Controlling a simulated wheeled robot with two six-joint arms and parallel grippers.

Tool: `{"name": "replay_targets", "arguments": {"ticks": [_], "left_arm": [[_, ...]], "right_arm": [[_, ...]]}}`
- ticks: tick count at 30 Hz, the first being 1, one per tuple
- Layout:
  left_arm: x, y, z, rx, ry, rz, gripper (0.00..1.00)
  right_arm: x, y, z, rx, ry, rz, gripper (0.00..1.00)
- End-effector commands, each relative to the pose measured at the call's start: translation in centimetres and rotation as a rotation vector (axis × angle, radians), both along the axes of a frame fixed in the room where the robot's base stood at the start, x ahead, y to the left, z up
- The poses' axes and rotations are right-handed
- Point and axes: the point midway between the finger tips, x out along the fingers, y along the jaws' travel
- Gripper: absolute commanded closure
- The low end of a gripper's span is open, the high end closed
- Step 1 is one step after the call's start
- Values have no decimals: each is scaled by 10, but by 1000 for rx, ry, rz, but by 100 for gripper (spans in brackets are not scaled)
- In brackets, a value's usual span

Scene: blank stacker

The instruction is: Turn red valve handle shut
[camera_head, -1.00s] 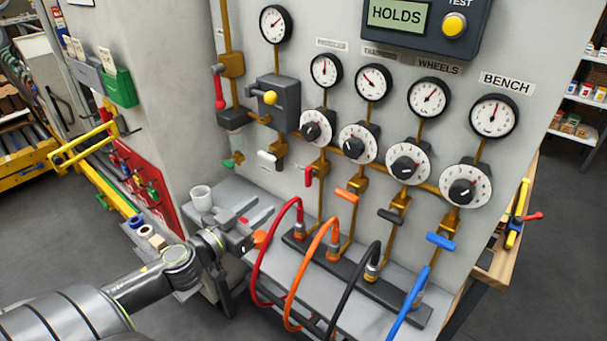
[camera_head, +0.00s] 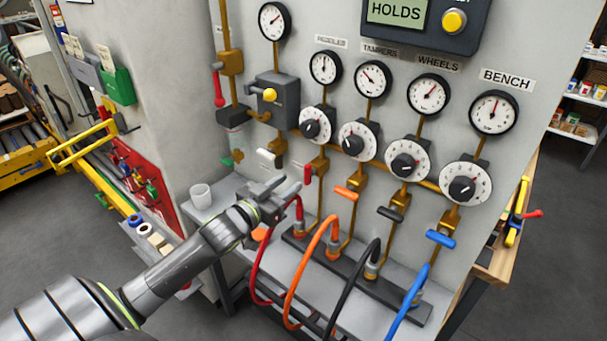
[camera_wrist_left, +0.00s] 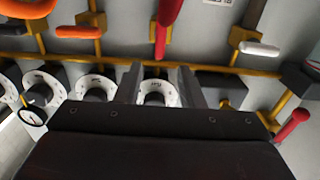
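A red valve handle (camera_head: 308,174) hangs down on the brass pipe below the leftmost dial, above the red hose. In the left wrist view, which is upside down, a red handle (camera_wrist_left: 168,22) shows at the top centre. My left gripper (camera_head: 281,187) is just left of and below the red handle in the head view. In the wrist view its two fingers (camera_wrist_left: 160,78) are apart, with nothing between them but a dial behind. The handle lies beyond the fingertips, and I see no contact. My right gripper is not in view.
Another red handle (camera_head: 219,90) hangs at the panel's upper left. Orange (camera_head: 346,193), black (camera_head: 390,214) and blue (camera_head: 440,240) handles stand to the right. A red hose (camera_head: 256,270) arches close to my gripper.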

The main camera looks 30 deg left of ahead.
Motion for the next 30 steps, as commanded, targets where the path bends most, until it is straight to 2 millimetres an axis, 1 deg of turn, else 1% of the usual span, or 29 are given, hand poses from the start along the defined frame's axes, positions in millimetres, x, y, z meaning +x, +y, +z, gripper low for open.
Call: {"name": "replay_targets", "arguments": {"ticks": [1,6,12,17,25,26,30], "left_arm": [[9,-1,-1,-4,-3,0,65],[37,-3,0,-4,-2,0,65],[60,-5,0,-1,-1,0,65],[69,-6,0,0,1,0,65],[70,-6,0,1,1,-1,65],[70,-6,0,1,1,-1,66],[70,-6,0,1,1,-1,85]], "right_arm": [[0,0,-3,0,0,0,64],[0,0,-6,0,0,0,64],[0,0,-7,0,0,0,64],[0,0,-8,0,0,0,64],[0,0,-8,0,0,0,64],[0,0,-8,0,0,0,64],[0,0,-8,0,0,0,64]]}}
